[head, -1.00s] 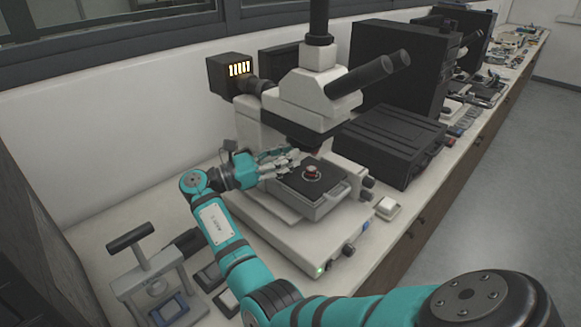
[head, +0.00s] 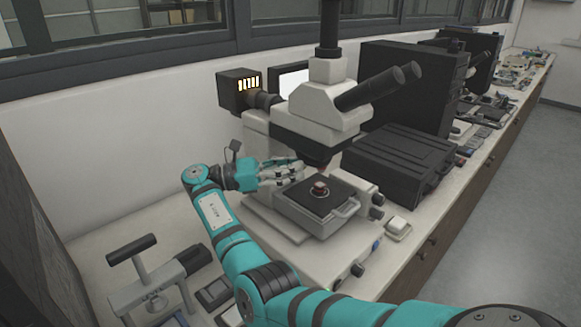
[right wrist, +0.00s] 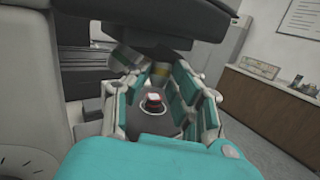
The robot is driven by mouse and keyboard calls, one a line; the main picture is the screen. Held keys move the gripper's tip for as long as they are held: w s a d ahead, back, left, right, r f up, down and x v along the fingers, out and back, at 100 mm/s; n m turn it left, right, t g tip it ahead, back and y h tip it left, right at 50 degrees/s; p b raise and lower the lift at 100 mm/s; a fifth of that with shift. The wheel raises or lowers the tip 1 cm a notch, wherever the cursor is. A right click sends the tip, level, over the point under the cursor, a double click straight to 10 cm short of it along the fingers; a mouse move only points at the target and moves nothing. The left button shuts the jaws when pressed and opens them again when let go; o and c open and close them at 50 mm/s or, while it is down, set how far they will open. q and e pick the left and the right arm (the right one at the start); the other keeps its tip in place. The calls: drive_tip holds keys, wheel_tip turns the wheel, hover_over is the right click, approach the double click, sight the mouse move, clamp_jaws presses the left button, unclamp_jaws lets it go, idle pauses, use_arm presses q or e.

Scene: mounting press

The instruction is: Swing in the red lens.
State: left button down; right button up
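The white microscope (head: 318,112) stands on the bench in the head view. Its dark nosepiece hangs over the stage (head: 345,207), and I cannot clearly make out a red lens there. A small red-and-white sample (head: 319,188) sits on the stage; it also shows in the right wrist view (right wrist: 153,101). My right gripper (head: 298,170) is beside the nosepiece, left of the sample. In the right wrist view its fingers (right wrist: 158,95) are apart, and a yellow-banded lens (right wrist: 160,72) shows between them, touching or not I cannot tell. My left gripper is out of view.
A black case (head: 400,165) and a tall black box (head: 410,85) stand right of the microscope. A hand press (head: 140,275) stands at the front left. A small white box (head: 398,228) lies by the bench edge. The wall closes the back.

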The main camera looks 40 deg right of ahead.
drive_tip(key=o, duration=0.4)
drive_tip(key=shift+d, duration=0.25)
drive_tip(key=shift+a, duration=0.15)
